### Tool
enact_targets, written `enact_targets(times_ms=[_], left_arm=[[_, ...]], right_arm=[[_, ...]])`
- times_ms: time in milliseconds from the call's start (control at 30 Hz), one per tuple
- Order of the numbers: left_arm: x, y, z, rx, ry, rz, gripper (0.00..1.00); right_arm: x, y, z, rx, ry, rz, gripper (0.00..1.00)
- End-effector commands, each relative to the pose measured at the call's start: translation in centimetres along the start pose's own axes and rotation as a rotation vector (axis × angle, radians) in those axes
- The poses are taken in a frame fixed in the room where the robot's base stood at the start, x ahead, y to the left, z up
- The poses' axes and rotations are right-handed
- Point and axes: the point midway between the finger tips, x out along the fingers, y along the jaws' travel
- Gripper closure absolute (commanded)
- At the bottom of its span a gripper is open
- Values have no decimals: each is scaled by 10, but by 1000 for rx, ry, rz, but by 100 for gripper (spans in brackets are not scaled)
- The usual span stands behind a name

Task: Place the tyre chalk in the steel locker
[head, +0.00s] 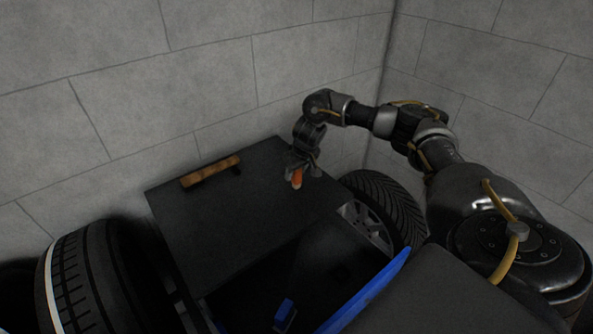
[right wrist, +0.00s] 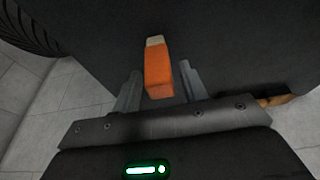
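The tyre chalk (head: 297,179) is a small orange block with a pale end. In the head view it shows at the right part of a flat dark panel, just below my right gripper (head: 301,171). In the right wrist view the chalk (right wrist: 159,72) lies between the two grey fingers of the gripper (right wrist: 160,82), with a gap visible on each side. The fingers look open around it. The dark box with the flat panel (head: 215,215) looks like the steel locker. Whether the chalk touches the panel is hard to tell. My left gripper is not in view.
Tyres stand at the left (head: 85,275) and right (head: 385,210) of the box. A small blue object (head: 285,314) sits in the dark area in front. Block walls (head: 200,70) close off the back.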

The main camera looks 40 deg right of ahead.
Motion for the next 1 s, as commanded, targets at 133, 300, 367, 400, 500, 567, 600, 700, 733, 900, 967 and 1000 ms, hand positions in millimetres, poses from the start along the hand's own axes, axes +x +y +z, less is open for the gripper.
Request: enact_targets(times_ms=[133,300,367,400,500,567,600,700,733,900,967,1000], left_arm=[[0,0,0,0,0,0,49],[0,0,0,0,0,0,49],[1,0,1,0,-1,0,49],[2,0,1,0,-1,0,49],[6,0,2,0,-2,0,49],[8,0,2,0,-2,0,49],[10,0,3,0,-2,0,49],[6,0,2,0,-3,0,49],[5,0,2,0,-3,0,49],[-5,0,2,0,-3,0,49],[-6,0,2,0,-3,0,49],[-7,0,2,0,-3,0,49]], right_arm=[[0,0,0,0,0,0,54],[-1,0,-1,0,1,0,54],[-4,0,-1,1,2,0,54],[-8,0,-2,1,3,-1,54],[-22,0,-1,0,4,-1,54],[-34,0,-2,-2,6,-1,54],[-43,0,-2,-1,6,-1,54],[-69,0,-3,-3,6,1,54],[-76,0,-3,-2,7,1,54],[-107,0,-3,-1,5,1,54],[-113,1,-3,-1,4,2,54],[-116,1,-2,-1,3,2,54]])
